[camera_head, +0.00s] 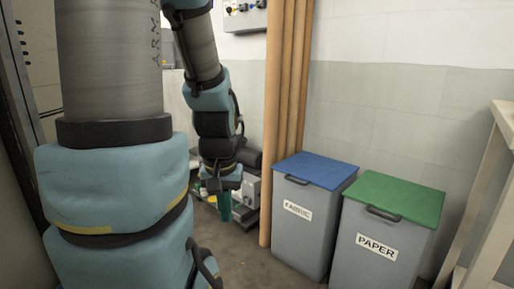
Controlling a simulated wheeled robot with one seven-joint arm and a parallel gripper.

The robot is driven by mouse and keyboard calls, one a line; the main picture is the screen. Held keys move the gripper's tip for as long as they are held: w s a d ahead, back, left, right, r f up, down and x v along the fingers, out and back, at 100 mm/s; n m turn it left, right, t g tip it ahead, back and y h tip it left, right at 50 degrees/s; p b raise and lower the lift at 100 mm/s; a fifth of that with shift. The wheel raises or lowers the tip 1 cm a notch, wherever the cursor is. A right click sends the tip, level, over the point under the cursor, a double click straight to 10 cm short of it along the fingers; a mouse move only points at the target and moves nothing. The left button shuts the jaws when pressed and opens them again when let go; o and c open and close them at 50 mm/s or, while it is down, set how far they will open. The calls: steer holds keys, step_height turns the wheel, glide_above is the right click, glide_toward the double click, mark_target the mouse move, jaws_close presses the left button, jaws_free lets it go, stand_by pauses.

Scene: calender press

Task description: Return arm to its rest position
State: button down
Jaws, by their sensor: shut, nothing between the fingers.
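My arm fills the left side of the head view, with grey links and blue padded joints. It reaches up, bends over and hangs down to my gripper (224,207) in the middle of the picture. The gripper points down, above the floor, and looks small and dark teal at its end. It is shut with nothing in it. It appears to the left of the tan poles and the bins, apart from them. The fingertips are too small to make out in detail.
A grey bin with a blue lid (315,170) labelled FABRIC stands beside one with a green lid (401,197) labelled PAPER. Tall tan poles (285,110) lean on the wall. A low shelf with equipment (249,190) lies behind my gripper. A pale wooden frame (490,190) is at right.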

step_height(320, 180, up, 26)
steer(key=p, duration=2.5)
steer(key=shift+w+d, duration=0.2)
